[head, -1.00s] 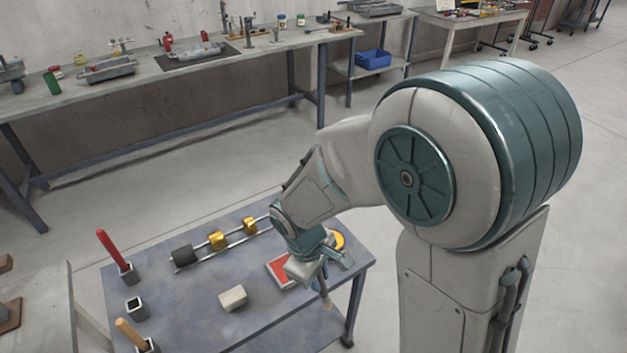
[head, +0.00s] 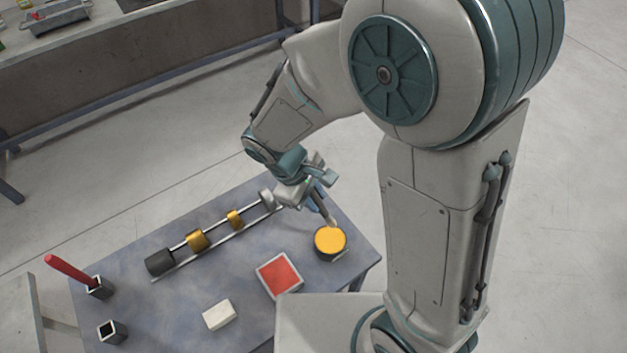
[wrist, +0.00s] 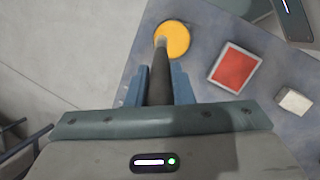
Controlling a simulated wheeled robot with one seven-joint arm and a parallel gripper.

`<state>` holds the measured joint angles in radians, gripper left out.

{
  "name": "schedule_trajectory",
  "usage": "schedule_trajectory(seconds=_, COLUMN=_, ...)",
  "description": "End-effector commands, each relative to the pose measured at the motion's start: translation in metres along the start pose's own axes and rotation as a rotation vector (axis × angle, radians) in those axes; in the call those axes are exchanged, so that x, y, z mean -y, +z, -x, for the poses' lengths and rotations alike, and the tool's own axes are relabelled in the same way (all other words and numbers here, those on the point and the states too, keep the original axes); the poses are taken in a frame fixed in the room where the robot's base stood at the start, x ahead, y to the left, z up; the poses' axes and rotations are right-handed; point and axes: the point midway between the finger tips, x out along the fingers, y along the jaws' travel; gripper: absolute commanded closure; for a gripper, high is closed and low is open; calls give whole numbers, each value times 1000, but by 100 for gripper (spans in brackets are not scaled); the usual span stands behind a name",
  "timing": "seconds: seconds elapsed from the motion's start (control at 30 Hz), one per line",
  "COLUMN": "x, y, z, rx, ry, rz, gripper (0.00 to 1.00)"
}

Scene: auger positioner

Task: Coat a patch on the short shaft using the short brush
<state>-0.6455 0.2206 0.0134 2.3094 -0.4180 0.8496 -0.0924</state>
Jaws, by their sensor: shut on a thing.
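My gripper (head: 318,192) is shut on a brush with a dark handle (wrist: 160,82) and a pale tip (head: 333,222). The brush points down towards the yellow-topped round pot (head: 330,240). In the wrist view the tip overlaps the yellow surface (wrist: 177,42); I cannot tell whether it touches. The shaft (head: 217,228) lies along the table's far side, left of my gripper. It carries a black cylinder (head: 160,262) at its left end and two gold collars (head: 198,240). My wrist is close to its right end. I cannot tell a coated patch on it.
A red-topped square tray (head: 279,275) is in front of the pot, with a white block (head: 219,315) to its left. A red-handled tool (head: 70,270) stands in a square holder at the left. An empty holder (head: 112,332) is in front of it.

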Motion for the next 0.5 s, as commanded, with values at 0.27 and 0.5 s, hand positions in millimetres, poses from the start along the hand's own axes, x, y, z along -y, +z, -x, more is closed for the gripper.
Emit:
schedule_trajectory(seconds=0.27, x=5, y=-7, z=-21, rx=0, ry=0, rz=1, gripper=100)
schedule_trajectory(seconds=0.5, x=10, y=-14, z=-45, rx=0, ry=-1, rz=0, gripper=100)
